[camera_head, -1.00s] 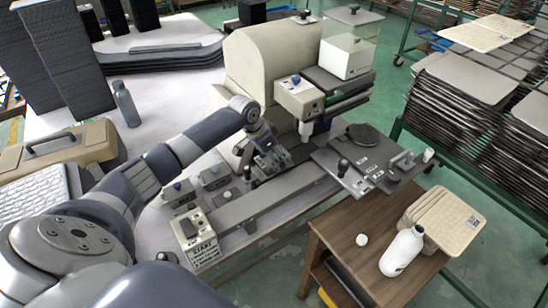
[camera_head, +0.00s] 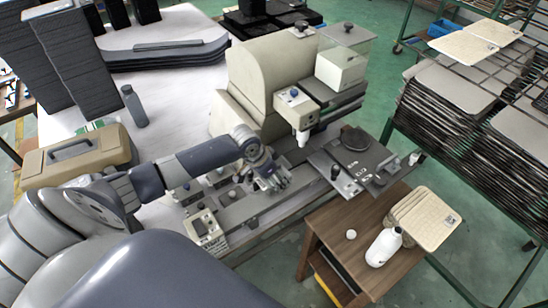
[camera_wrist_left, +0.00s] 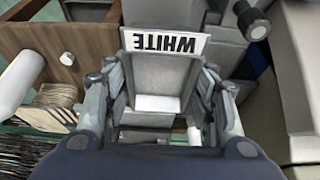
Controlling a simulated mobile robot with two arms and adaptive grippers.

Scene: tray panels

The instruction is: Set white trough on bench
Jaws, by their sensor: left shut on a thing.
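In the left wrist view, a grey trough (camera_wrist_left: 160,75) with a white plate reading WHITE, upside down in the picture, lies between my left gripper's fingers. My left gripper (camera_wrist_left: 158,92) is shut on this trough, one finger along each side. In the head view, my left gripper (camera_head: 272,182) is over the long grey rail in front of the beige machine. The trough is largely hidden there by the fingers. The light-topped bench (camera_head: 172,92) stretches behind and left of my left arm. My right gripper is out of view.
The beige machine (camera_head: 262,70) stands just behind the gripper. A grey plate with a dark disc (camera_head: 356,139) is to its right. A wooden side table (camera_head: 335,222) holds a white bottle (camera_head: 383,248). A tan case (camera_head: 75,158) and grey bottle (camera_head: 134,106) stand left; bare bench lies around the bottle.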

